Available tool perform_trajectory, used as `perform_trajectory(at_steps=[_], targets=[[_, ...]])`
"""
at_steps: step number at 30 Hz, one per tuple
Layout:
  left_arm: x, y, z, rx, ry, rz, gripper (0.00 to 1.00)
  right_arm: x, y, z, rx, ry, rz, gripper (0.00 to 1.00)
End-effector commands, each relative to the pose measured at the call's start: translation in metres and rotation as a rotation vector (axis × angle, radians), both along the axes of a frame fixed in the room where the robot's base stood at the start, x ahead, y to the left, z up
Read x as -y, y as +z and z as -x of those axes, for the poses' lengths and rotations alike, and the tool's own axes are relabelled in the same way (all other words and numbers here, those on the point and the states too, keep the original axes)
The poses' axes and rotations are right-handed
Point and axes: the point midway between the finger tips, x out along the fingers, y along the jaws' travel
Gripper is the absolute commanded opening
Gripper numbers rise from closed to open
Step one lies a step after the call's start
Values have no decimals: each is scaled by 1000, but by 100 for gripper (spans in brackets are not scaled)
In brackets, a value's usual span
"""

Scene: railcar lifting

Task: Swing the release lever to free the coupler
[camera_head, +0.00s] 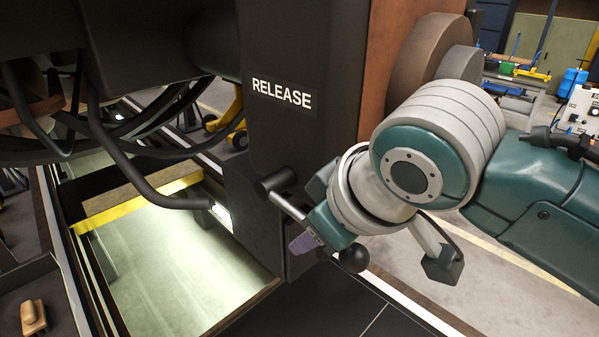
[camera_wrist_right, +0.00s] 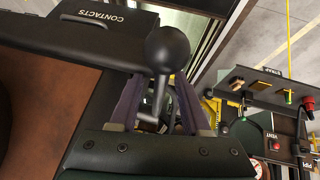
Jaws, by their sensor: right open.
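The release lever shows in the head view as a metal rod (camera_head: 289,206) running from a dark round pivot (camera_head: 274,184) below the RELEASE label. A black ball knob (camera_head: 353,257) shows past my right gripper (camera_head: 304,243), which hides part of the rod. In the right wrist view the knob (camera_wrist_right: 167,48) and rod lie between the two purple fingers of my right gripper (camera_wrist_right: 160,103). These fingers are apart, one on each side of the lever; I cannot tell whether either touches it. The coupler is not clearly identifiable. My left gripper is not in view.
The dark RELEASE housing (camera_head: 300,130) stands directly left of my right arm. Black hoses (camera_head: 125,165) hang at left above a lit pit with a yellow-edged beam (camera_head: 140,200). The right wrist view shows a CONTACTS panel (camera_wrist_right: 105,22) and a control stand (camera_wrist_right: 265,85).

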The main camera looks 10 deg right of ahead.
Motion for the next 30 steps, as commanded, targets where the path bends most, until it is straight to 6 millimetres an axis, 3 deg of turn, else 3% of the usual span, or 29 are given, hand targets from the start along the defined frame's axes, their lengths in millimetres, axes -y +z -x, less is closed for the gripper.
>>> perform_trajectory(at_steps=[15,30], targets=[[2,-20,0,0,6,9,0,13,59,39,3,1,-1,47],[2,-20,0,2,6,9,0,15,63,43,0,1,1,47]])
